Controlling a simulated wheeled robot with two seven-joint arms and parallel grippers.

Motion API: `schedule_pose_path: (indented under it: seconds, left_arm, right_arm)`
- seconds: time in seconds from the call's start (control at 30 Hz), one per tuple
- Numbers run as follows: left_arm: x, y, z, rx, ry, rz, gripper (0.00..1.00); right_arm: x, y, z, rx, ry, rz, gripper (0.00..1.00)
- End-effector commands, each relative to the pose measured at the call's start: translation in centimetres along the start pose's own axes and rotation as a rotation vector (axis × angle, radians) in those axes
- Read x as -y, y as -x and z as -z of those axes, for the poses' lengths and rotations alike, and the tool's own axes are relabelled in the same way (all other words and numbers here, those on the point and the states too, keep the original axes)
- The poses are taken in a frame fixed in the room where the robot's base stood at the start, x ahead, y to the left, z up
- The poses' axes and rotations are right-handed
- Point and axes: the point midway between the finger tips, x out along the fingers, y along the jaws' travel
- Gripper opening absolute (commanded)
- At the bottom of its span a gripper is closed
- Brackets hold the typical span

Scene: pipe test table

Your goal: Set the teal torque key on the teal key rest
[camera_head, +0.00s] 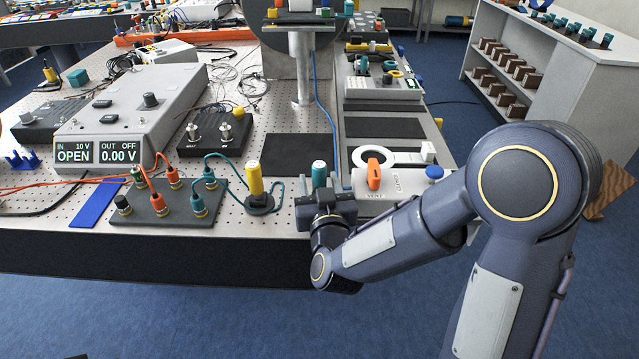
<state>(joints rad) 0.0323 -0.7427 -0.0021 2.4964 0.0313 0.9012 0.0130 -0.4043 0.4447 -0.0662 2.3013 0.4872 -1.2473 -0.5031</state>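A teal cylinder with a pale top (319,174), which looks like the teal torque key, stands upright near the front edge of the bench. My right gripper (320,186) is just in front of it, with its fingers apart on either side of the cylinder. Small gaps seem to show between the fingers and the cylinder. The cylinder's lower part is hidden by the gripper. A yellow cylinder (255,178) stands to the left on a dark round base (260,206). I cannot make out the teal key rest for certain. My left gripper is not in view.
A grey panel with an orange handle (374,174) lies right of my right gripper. A terminal block (165,205) with cables and a meter box (135,115) stand to the left. A dark mat (290,155) behind is clear. A grey column (301,70) rises further back.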

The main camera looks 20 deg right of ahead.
Motion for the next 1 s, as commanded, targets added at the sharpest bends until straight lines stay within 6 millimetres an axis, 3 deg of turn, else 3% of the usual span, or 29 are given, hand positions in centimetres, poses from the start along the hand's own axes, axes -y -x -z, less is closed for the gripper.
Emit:
schedule_pose_path:
  seconds: [0.23,0.7,1.0]
  left_arm:
    - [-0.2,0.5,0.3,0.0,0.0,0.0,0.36]
    - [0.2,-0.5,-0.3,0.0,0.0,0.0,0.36]
    - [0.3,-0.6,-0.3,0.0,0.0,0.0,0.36]
  right_arm:
    - [0.0,0.1,0.6,0.0,0.0,0.0,0.48]
    - [0.1,9.4,0.3,-0.001,0.001,0.005,0.48]
    - [0.0,12.0,0.3,0.0,0.001,0.0,0.48]
